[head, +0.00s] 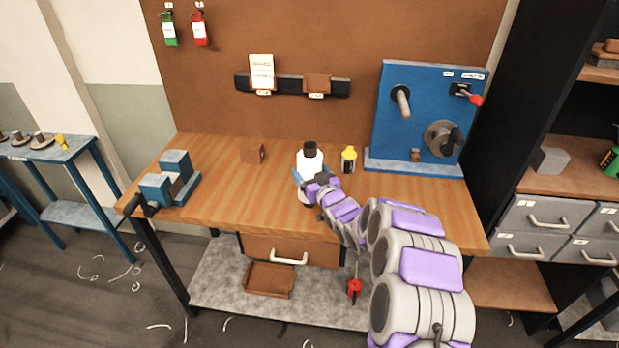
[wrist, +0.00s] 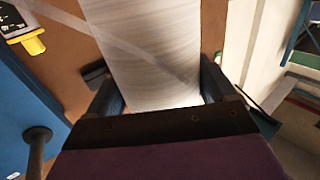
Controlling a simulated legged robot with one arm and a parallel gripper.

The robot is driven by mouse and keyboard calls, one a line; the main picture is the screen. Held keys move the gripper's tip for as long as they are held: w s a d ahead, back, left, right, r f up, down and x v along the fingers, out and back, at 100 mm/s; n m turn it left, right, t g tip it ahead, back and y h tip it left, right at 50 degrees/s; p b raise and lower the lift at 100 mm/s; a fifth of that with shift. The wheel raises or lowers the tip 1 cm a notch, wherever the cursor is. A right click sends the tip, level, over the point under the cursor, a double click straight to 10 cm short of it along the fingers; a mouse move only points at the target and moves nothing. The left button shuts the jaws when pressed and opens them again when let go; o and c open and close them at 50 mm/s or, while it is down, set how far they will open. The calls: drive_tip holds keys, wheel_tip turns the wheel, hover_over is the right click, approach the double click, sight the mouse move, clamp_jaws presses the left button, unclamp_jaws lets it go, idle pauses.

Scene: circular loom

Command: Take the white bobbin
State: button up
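The white bobbin (head: 309,157) has a black top and stands upright in the front middle of the wooden workbench (head: 240,207). Part of its lower body is hidden behind my gripper (head: 304,179) in the head view. In the wrist view the bobbin (wrist: 150,55) is a wide white cylinder between the two fingers of my gripper (wrist: 158,90). The fingers lie flush against both its sides, with no clear gap. The bobbin's base seems to be at the bench top; whether it is lifted cannot be told.
A small yellow-topped bottle (head: 348,159) stands just right of the bobbin. A brown block (head: 253,152) is to its left, and a blue vise (head: 172,182) is at the bench's left end. A blue panel (head: 425,115) with rods and a red-handled switch stands at the back right.

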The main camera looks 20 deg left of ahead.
drive_tip(key=shift+a, duration=0.1)
drive_tip(key=c, duration=0.8)
wheel_tip(320, 180, up, 4)
drive_tip(key=shift+f+p, duration=0.2)
drive_tip(key=shift+p, duration=0.45)
drive_tip(key=s+d, duration=0.2)
drive_tip(key=s, duration=0.2)
drive_tip(key=s+d+r+p, duration=0.1)
drive_tip(key=s+d, duration=0.1)
drive_tip(key=s, duration=0.3)
drive_tip(key=s+d+p, duration=0.1)
drive_tip(key=s+d, duration=0.2)
drive_tip(key=s, duration=0.2)
drive_tip(key=shift+s+d+r, duration=0.1)
drive_tip(key=shift+s+r, duration=0.05)
drive_tip(key=shift+r, duration=0.05)
